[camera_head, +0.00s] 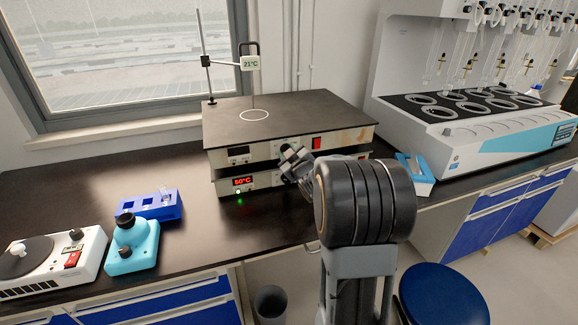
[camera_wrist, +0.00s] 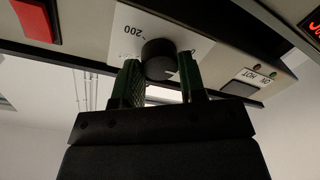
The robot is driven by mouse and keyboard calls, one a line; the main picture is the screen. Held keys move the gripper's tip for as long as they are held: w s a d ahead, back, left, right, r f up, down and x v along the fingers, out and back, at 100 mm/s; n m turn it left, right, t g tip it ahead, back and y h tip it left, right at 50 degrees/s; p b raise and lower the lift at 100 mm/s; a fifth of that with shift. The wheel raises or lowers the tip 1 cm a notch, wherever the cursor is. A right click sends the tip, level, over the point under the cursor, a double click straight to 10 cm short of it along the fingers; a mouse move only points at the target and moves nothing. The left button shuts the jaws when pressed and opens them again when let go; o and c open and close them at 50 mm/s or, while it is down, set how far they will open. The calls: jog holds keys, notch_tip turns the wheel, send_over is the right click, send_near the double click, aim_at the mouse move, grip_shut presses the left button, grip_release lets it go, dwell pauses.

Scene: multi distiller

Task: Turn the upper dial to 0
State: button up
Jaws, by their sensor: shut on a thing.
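Two flat hot plates are stacked on the bench in the head view: the upper unit (camera_head: 238,160) has a dark display, and the lower unit (camera_head: 226,189) has a lit red display reading 50°C. My gripper (camera_head: 288,152) is at their front, and it hides the dials there. In the upside-down wrist view, a round black dial (camera_wrist: 160,56) sits on a pale scale marked 200. The green fingers of my gripper (camera_wrist: 160,80) are on either side of this dial, shut on it. It appears to be the upper dial. The dial's exact setting is unclear.
A large distiller (camera_head: 490,140) is at right.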

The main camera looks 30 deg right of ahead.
jog(key=n+b, duration=0.5)
jog(key=b, duration=0.2)
jog(key=shift+f+n, duration=0.1)
jog(key=shift+n, duration=0.2)
dwell(0.3)
jog(key=o, duration=0.9)
jog(key=s, duration=0.4)
jog(key=s+a+p, duration=0.1)
jog(key=s, duration=0.4)
jog(key=s+a+r, duration=0.1)
jog(key=s, duration=0.3)
jog(key=shift+s+a+p, duration=0.25)
jog(key=shift+s+p, duration=0.05)
